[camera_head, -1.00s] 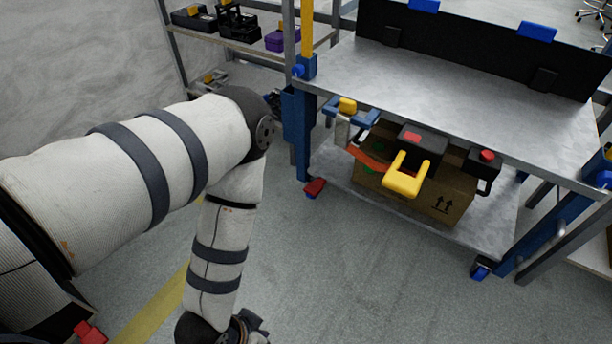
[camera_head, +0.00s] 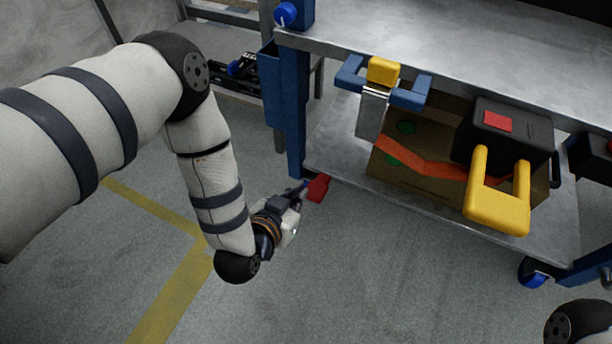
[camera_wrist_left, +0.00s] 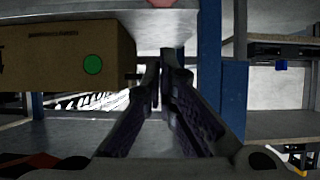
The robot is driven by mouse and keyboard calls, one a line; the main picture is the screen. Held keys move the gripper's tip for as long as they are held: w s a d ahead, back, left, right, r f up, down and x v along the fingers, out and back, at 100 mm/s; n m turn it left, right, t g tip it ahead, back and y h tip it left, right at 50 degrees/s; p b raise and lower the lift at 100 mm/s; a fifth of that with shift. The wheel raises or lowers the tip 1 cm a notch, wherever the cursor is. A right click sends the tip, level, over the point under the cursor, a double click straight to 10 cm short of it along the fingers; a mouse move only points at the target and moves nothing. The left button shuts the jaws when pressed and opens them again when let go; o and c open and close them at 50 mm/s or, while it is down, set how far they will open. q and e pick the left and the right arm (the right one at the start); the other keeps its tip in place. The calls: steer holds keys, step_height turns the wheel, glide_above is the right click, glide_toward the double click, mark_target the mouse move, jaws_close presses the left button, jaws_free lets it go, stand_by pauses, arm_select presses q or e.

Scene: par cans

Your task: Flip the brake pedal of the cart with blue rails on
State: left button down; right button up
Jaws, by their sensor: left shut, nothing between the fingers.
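The cart with blue uprights (camera_head: 292,110) stands at the upper right in the head view. Its red brake pedal (camera_head: 318,188) sticks out low at the near left corner, under the lower shelf (camera_head: 345,130). My left gripper (camera_head: 304,188) is shut and empty, with its tips right beside the pedal; I cannot tell whether they touch. In the left wrist view the closed fingers (camera_wrist_left: 163,70) point toward the cart's blue upright (camera_wrist_left: 210,85), and a blurred reddish patch (camera_wrist_left: 160,3) shows at the top edge. My right gripper is out of view.
A cardboard box (camera_head: 430,175) sits on the lower shelf. A blue caster (camera_head: 533,270) stands at the right. A rack (camera_head: 240,75) is behind left. Floor in front is clear.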

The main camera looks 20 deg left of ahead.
arm_select(q)
steer(key=shift+w+r, duration=0.1)
steer(key=shift+w, duration=0.1)
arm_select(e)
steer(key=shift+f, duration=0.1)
arm_select(q)
steer(key=b, duration=0.5)
glide_above(312, 196)
steer(key=w, duration=0.2)
steer(key=f, duration=0.5)
steer(key=shift+s+f, duration=0.15)
steer(key=shift+s, duration=0.05)
steer(key=shift+s+f+b, duration=0.15)
steer(key=shift+f+b, duration=0.2)
steer(key=shift+f, duration=0.3)
steer(key=shift+s+f+b, duration=0.15)
steer(key=shift+f+b, duration=0.15)
steer(key=shift+f, duration=0.3)
steer(key=shift+s+f, duration=0.15)
steer(key=shift+f, duration=0.25)
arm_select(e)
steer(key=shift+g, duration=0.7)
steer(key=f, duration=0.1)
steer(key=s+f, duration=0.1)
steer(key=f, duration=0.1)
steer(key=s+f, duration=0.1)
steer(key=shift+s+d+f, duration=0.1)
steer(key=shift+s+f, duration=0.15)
